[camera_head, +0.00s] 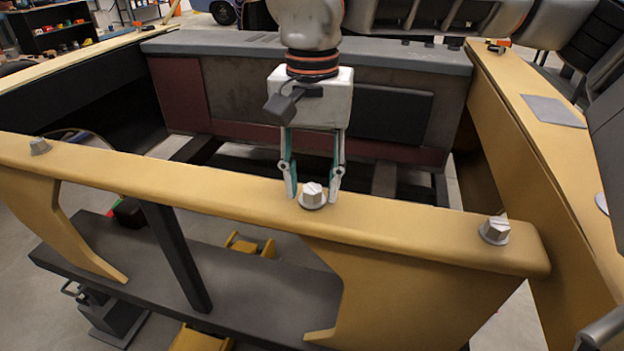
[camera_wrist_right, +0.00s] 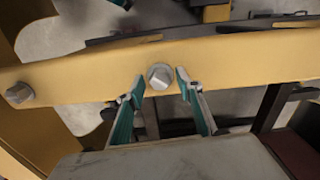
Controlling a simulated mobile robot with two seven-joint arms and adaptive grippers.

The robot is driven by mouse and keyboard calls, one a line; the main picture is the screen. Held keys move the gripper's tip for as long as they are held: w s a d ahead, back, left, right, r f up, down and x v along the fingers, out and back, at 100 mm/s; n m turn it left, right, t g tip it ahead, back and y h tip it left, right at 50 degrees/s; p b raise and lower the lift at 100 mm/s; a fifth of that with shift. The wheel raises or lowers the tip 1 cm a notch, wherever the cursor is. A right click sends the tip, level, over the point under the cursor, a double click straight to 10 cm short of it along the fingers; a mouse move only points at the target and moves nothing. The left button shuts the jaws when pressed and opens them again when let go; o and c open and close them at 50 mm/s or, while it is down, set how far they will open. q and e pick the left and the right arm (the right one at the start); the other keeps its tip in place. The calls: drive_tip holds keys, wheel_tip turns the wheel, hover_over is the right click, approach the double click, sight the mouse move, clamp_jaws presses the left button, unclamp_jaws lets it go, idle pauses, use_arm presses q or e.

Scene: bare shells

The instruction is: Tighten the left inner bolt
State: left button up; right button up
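A yellow beam (camera_head: 200,190) runs across the front, with grey hex bolts along its top. One bolt (camera_head: 312,195) sits near the beam's middle, and it also shows in the right wrist view (camera_wrist_right: 160,76). My right gripper (camera_head: 313,194) points down over this bolt with its fingers open, one on each side. In the wrist view the fingertips (camera_wrist_right: 160,82) are close to the bolt, with small gaps visible. My left gripper is not in view.
Yellow side rails (camera_head: 545,140) run back on the right and left. A grey cross panel (camera_head: 310,60) closes the back of the frame, behind my right arm. A dark shelf (camera_head: 230,285) lies below the beam. The beam top between the bolts is clear.

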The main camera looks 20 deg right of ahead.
drive_tip(key=c, duration=0.8)
drive_tip(key=shift+o, duration=0.2)
